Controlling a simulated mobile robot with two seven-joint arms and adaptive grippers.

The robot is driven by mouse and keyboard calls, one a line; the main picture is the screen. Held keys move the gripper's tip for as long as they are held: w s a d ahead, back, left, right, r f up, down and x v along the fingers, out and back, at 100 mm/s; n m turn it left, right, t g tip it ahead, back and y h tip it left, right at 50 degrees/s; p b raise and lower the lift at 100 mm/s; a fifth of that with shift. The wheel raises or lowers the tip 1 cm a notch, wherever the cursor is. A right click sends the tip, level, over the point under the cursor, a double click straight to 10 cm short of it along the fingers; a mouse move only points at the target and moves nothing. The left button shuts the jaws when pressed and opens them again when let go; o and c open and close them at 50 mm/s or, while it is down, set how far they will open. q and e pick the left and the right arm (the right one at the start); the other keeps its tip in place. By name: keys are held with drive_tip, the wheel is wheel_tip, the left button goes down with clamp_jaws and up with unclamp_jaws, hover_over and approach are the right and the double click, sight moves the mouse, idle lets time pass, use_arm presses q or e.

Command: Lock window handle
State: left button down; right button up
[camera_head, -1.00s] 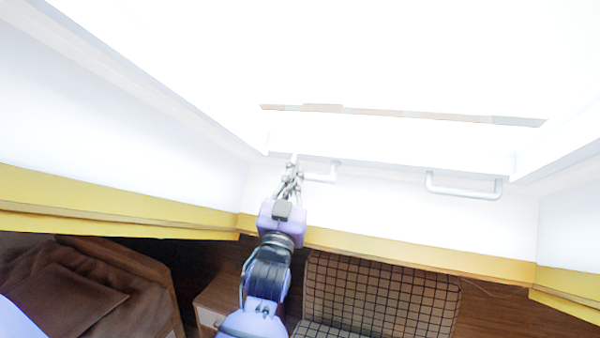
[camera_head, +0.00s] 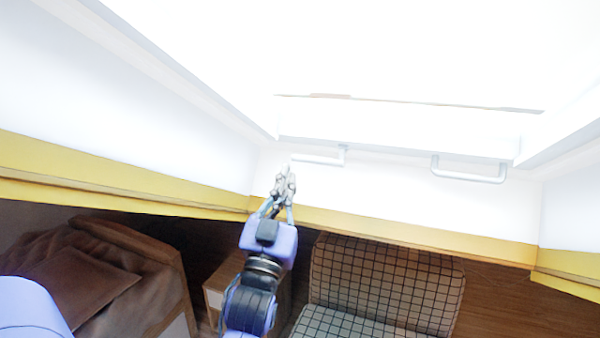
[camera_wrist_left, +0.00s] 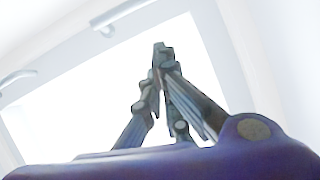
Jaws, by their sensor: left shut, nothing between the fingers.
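Two white bar window handles hang below the bright skylight frame in the head view. The left handle (camera_head: 318,160) runs level near the middle. The right handle (camera_head: 468,174) is farther right and slightly tilted. Both also show in the left wrist view, one at the top (camera_wrist_left: 120,14) and one at the left edge (camera_wrist_left: 18,77). My left gripper (camera_head: 286,172) is shut and empty, just left of and below the left handle's end, apart from it as far as the views show. Its fingertips meet in the left wrist view (camera_wrist_left: 160,46). My right gripper is out of view.
The skylight opening (camera_head: 400,60) is washed out by light. A yellow ledge (camera_head: 400,226) runs under the white wall. Below are a checkered seat (camera_head: 385,290), a small wooden cabinet (camera_head: 222,280) and a brown bed (camera_head: 90,275).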

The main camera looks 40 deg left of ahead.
use_arm(q)
drive_tip(key=shift+s+f, duration=0.1)
drive_tip(key=shift+s, duration=0.1)
